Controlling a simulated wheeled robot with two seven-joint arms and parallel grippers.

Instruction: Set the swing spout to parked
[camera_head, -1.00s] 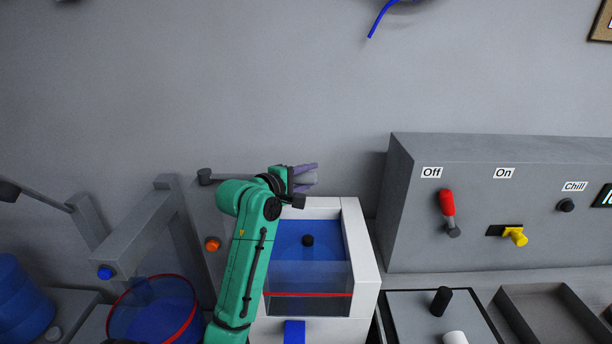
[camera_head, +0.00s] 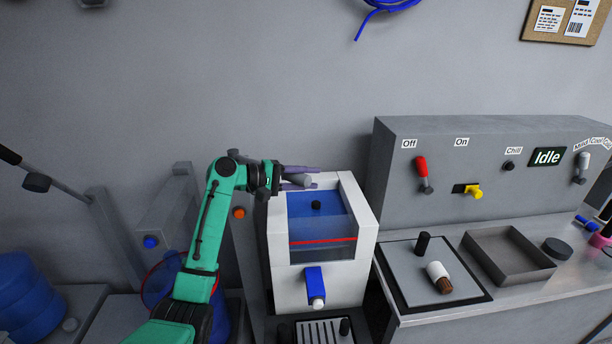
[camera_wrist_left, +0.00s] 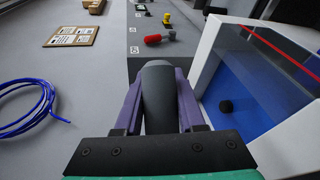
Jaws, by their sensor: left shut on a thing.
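My left gripper (camera_head: 300,175) is at the upper edge of the white tank (camera_head: 358,207), which has a blue inside. Its purple fingers are shut on a dark grey round bar, which I take for the swing spout (camera_wrist_left: 158,92); in the left wrist view it stands between the two fingers. In the head view a light grey piece of it (camera_head: 304,181) shows at the fingertips. Most of the spout is hidden behind my left arm. My right gripper is not in view.
A grey control box (camera_head: 480,160) with a red lever (camera_head: 421,167) and a yellow knob (camera_head: 474,191) stands to the right. A tray (camera_head: 508,258) lies before it. A blue valve (camera_head: 314,279) is on the tank's front. Blue tubing (camera_head: 390,5) hangs on the wall.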

